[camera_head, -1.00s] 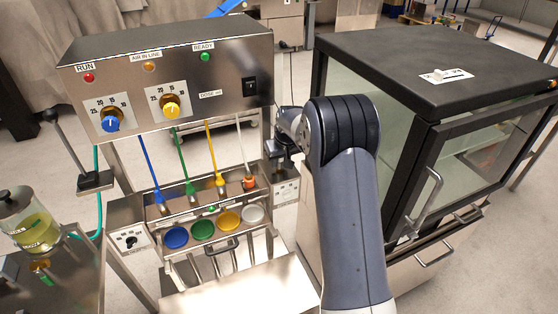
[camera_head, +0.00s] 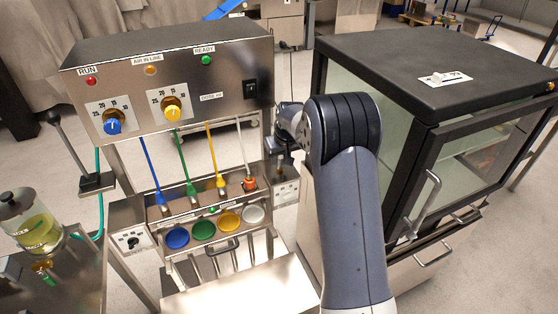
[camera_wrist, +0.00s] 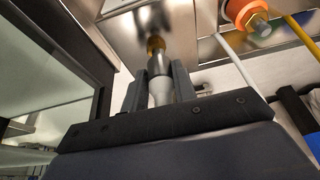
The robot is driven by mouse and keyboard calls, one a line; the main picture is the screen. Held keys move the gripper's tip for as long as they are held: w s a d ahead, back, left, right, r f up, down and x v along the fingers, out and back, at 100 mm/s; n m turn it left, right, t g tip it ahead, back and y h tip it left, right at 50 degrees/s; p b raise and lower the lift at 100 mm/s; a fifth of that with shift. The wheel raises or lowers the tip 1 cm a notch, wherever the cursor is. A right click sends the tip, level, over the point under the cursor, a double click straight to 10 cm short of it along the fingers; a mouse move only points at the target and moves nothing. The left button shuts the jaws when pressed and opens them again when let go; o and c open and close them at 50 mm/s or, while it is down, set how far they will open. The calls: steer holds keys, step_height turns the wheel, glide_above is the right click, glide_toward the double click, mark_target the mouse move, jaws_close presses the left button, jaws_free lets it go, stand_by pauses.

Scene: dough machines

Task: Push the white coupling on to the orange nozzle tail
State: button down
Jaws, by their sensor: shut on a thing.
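An orange nozzle part (camera_head: 249,184) sits in the right end of the rack, at the foot of the white hose (camera_head: 243,150). In the wrist view the orange nozzle part (camera_wrist: 240,10) is at the top right, with a metal nut end, beside the white hose (camera_wrist: 236,60). My gripper (camera_wrist: 160,82) is shut on a pale tapered piece (camera_wrist: 187,88) with a metal collar and an amber end. I cannot tell whether this is the white coupling. It is apart from the orange part. In the head view my gripper is right of the rack, partly hidden by my arm.
Blue (camera_head: 165,208), green (camera_head: 191,202) and yellow (camera_head: 220,187) hose ends stand in the rack. Coloured round cups lie in front. The steel control panel (camera_head: 180,80) is above. A glass-sided cabinet (camera_head: 430,65) stands close on the right.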

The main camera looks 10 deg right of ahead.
steer(key=shift+r, duration=0.5)
steer(key=shift+r+p, duration=2.15)
steer(key=shift+r, duration=1.05)
steer(key=shift+a+f, duration=0.1)
steer(key=shift+s+a, duration=0.2)
steer(key=shift+a, duration=0.3)
steer(key=shift+s+a+b, duration=0.25)
steer(key=shift+s+a, duration=0.3)
steer(key=shift+a, duration=1.05)
steer(key=shift+s+a+b, duration=0.3)
steer(key=shift+s+a, duration=0.25)
steer(key=shift+a, duration=1)
steer(key=shift+s+a+b, duration=0.25)
steer(key=shift+s+a, duration=0.3)
steer(key=shift+a, duration=1.05)
steer(key=shift+d+f+b, duration=0.1)
steer(key=shift+f+b, duration=1.55)
steer(key=shift+f, duration=0.7)
